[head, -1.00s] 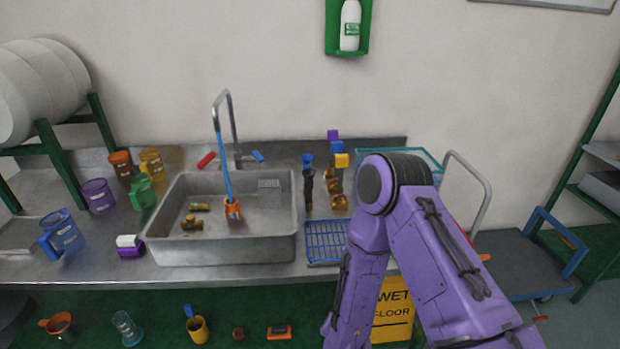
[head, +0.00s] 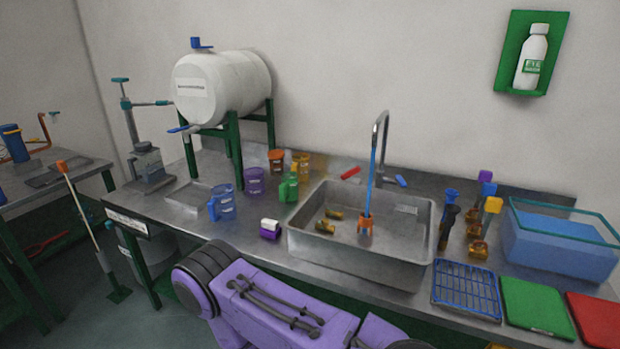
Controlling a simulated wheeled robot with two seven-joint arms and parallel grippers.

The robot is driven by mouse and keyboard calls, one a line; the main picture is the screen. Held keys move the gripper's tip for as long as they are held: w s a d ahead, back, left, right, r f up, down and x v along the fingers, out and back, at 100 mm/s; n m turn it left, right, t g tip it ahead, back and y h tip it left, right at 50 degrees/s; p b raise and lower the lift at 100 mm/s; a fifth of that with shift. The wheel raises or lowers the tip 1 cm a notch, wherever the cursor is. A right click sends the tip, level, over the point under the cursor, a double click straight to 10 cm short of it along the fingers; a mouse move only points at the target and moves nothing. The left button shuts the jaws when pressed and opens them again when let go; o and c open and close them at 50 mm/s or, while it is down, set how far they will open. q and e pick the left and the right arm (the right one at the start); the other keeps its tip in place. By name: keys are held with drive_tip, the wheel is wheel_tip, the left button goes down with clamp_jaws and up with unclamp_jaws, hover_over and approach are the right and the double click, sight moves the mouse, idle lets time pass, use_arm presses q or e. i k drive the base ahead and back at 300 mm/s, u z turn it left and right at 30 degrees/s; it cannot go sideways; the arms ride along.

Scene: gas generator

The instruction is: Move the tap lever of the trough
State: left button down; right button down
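The grey metal sink trough (head: 301,252) is set in the steel bench, right of centre in the head view. Its curved tap spout (head: 384,135) rises behind the basin. A red tap lever (head: 350,173) lies left of the spout foot and a blue tap lever (head: 401,181) right of it. Nothing touches either lever. A thin blue rod (head: 370,185) with an orange lower end stands in the basin, with small brass-coloured pieces beside it. One purple arm of mine crosses the bottom edge, in front of the bench. Neither gripper shows.
A blue jug (head: 222,203), purple cup (head: 255,181), green bottle (head: 289,188) and white-and-purple block (head: 270,228) stand left of the basin. Right are a blue rack (head: 467,290), blue-filled tank (head: 560,245) and green board (head: 537,308). A white drum (head: 222,85) stands at back left.

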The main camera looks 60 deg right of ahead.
sight(399, 178)
drive_tip(key=u, duration=0.25)
drive_tip(key=i, duration=1.6)
drive_tip(key=z, duration=3.15)
